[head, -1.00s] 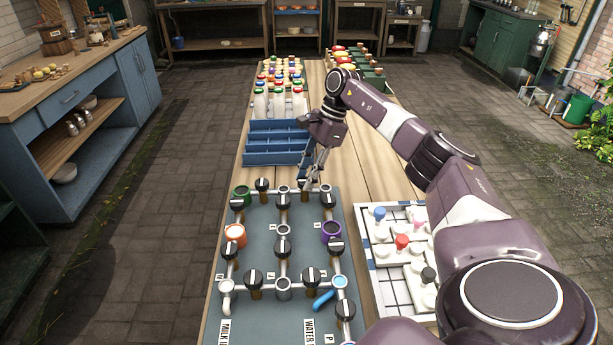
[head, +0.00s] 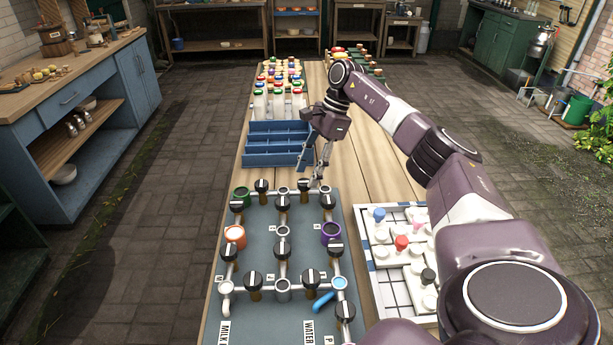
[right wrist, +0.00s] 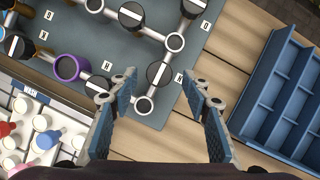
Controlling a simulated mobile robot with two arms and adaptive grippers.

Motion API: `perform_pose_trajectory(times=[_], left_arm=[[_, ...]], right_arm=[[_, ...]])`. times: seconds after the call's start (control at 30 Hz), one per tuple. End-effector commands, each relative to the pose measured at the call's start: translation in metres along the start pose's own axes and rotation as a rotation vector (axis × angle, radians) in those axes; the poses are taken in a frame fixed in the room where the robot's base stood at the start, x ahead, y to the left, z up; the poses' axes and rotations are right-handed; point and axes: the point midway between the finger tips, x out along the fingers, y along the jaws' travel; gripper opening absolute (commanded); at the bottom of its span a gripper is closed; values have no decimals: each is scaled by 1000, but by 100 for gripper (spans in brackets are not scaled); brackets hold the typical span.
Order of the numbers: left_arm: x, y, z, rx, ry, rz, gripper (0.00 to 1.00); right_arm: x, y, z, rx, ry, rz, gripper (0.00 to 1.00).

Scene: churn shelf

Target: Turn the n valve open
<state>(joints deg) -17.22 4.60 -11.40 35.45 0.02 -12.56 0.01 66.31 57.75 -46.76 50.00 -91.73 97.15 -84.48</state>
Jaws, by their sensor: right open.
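The valve board (head: 255,275) carries pipes, open rings and several black round valve knobs with white stripes. The small letter tags are too unclear to tell which valve is n. My right gripper (head: 317,184) is open and empty at the board's far right corner. In the right wrist view its fingers (right wrist: 160,88) stand apart on both sides of the corner ring (right wrist: 145,105). A black knob (right wrist: 159,75) with a tag (right wrist: 180,77) lies just beyond that ring, between the finger lines. Another black knob (right wrist: 102,85) is close to the left finger. My left gripper is not in view.
A blue divided tray (head: 275,160) stands beyond the board, with white bottles (head: 280,103) behind it. A white gridded panel (head: 385,262) with coloured pegs lies to the right. A purple ring (head: 330,231) sits on the board. Bare wood (head: 365,165) runs along the right.

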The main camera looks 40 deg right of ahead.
Motion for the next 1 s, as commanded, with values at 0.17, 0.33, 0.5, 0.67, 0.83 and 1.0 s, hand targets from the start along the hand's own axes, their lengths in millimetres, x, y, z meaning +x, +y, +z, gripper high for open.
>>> perform_pose_trajectory(times=[0.17,0.33,0.5,0.67,0.83,1.0], left_arm=[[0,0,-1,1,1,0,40],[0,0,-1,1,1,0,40],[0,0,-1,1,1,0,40],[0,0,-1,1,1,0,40],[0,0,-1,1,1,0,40],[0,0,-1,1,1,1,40]], right_arm=[[-42,-1,1,0,-3,-6,44],[-74,-1,0,0,-2,-4,44],[-92,-1,0,1,-1,-3,44],[-99,0,0,0,0,-1,44],[-99,0,-1,1,0,-1,44],[-99,0,-1,0,0,-1,44]])
